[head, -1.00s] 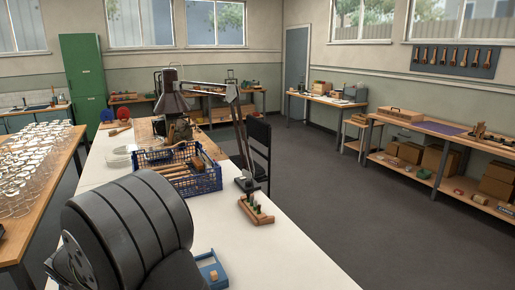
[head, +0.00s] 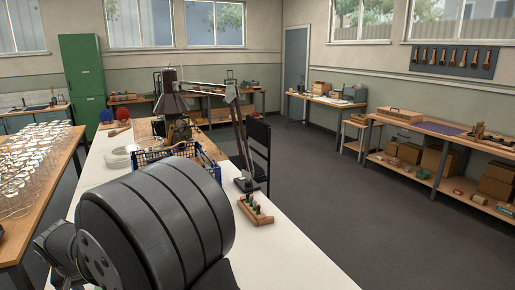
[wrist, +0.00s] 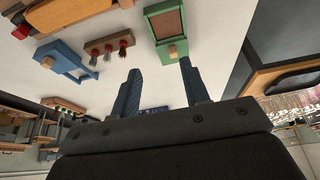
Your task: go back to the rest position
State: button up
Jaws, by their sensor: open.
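My gripper (wrist: 159,68) shows only in the wrist view. Its two dark fingers stand apart with nothing between them. Beyond them, on the white bench top (wrist: 195,50), lie a green block (wrist: 152,26) with a brown panel and a small wooden knob, a wooden holder (wrist: 108,45) with several dark and red tufts, and a blue device (wrist: 66,62). None of these touches the fingers. In the head view, my own dark arm fills the lower left and hides much of the bench.
A blue crate (head: 147,157) stands on the bench, partly hidden behind my arm. A wooden block with pegs (head: 257,210) sits by a lamp (head: 240,140) at the bench's right edge. A table with glassware (head: 38,160) is left. Open floor (head: 330,180) lies right.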

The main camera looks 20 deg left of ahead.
jog(key=x, duration=0.6)
jog(key=a+x, duration=0.1)
jog(key=x, duration=1.1)
jog(key=shift+s+a+r, duration=0.2)
jog(key=shift+s+a, duration=0.05)
jog(key=w+a, duration=0.3)
jog(key=a, duration=0.1)
jog(key=w+a+r, duration=0.1)
jog(key=w, duration=0.1)
jog(key=shift+w+a, duration=0.35)
jog(key=shift+a, duration=0.05)
jog(key=v, duration=1.6)
jog(key=shift+x, duration=2.35)
jog(key=shift+d+f, duration=0.1)
